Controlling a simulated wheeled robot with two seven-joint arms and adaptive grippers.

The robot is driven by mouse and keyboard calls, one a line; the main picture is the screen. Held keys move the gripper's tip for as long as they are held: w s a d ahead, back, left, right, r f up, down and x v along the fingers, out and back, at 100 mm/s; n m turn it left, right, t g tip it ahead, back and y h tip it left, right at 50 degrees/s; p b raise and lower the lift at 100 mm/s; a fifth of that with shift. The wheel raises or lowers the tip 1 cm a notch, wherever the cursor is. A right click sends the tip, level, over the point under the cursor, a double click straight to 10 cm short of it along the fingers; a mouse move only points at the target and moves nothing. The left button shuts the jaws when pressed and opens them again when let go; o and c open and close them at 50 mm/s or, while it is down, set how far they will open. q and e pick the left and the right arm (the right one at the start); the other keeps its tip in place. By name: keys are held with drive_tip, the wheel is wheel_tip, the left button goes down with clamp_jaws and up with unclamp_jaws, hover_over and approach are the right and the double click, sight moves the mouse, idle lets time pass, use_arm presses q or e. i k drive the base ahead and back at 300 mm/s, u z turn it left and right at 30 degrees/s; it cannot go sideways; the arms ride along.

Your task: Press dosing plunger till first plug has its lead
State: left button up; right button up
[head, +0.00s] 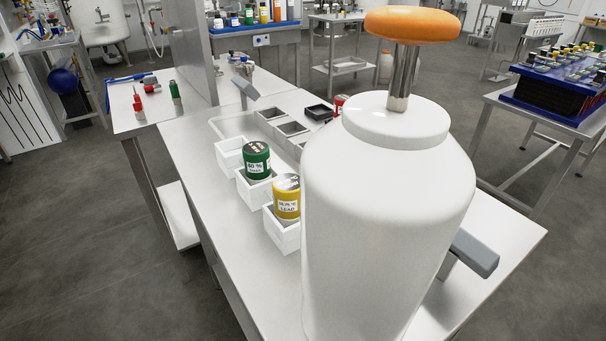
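A large white dosing bottle (385,220) stands on the steel table in the foreground. Its plunger has an orange, rounded cap (415,25) on a bare metal rod (402,78), which stands up out of the bottle's neck. A green plug (256,160) labelled "80 %" sits in a white box to the left of the bottle. A yellow plug (286,196), whose label appears to read "LEAD", sits in a nearer white box (283,233), partly hidden by the bottle. Neither of my grippers is in view. Nothing touches the orange cap.
Another white box (229,153) beyond the green plug looks empty. Grey bins (292,128), a black tray (319,113) and a red container (340,103) stand behind. A grey block on a post (474,252) is right of the bottle. The table's left strip is clear.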

sight(410, 28)
drive_tip(key=z, duration=2.25)
drive_tip(key=k, duration=1)
drive_tip(key=u, duration=2)
